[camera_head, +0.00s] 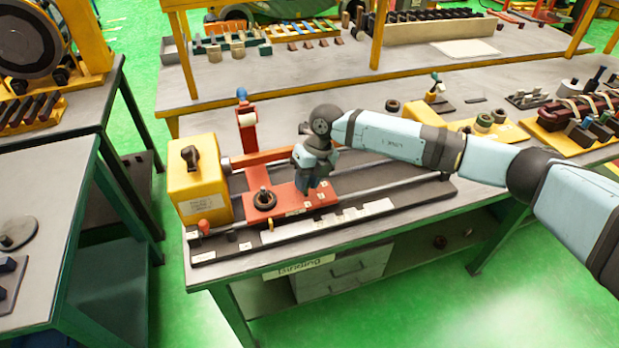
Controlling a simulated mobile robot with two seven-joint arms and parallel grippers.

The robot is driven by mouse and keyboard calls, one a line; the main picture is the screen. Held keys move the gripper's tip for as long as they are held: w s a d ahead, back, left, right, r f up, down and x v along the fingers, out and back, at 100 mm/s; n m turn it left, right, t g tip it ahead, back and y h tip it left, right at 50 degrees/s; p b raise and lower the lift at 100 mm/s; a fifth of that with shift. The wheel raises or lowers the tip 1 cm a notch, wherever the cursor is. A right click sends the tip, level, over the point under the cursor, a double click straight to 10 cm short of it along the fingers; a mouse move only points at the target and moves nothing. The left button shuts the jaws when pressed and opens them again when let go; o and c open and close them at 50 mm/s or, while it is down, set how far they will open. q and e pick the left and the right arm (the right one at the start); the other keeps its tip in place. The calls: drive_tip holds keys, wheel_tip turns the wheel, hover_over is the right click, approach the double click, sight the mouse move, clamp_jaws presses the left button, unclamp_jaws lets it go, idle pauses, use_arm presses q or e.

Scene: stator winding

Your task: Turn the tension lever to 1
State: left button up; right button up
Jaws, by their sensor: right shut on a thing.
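My right gripper (308,190) points down over the right part of the red carriage plate (287,200) on the winding machine. It is shut on what seems to be the tension lever, which its fingers and body hide almost fully. Small pale labels lie on the plate around the fingertips, too small to read. I cannot tell which mark the lever points at. My left gripper is not in view.
A black round knob (264,198) stands on the plate left of my gripper. A yellow box (199,180) with a black handle, a red upright post (247,130) and a small red-knobbed lever (203,226) are further left. Parts on yellow trays (505,133) sit at the right.

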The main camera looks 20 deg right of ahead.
drive_tip(key=shift+a+m, duration=0.1)
drive_tip(key=shift+m, duration=0.2)
drive_tip(key=o, duration=0.9)
drive_tip(key=s+b+v, duration=0.1)
drive_tip(key=b+v, duration=0.1)
drive_tip(key=v, duration=1.2)
drive_tip(key=shift+w, duration=0.35)
drive_tip(key=shift+f, duration=0.1)
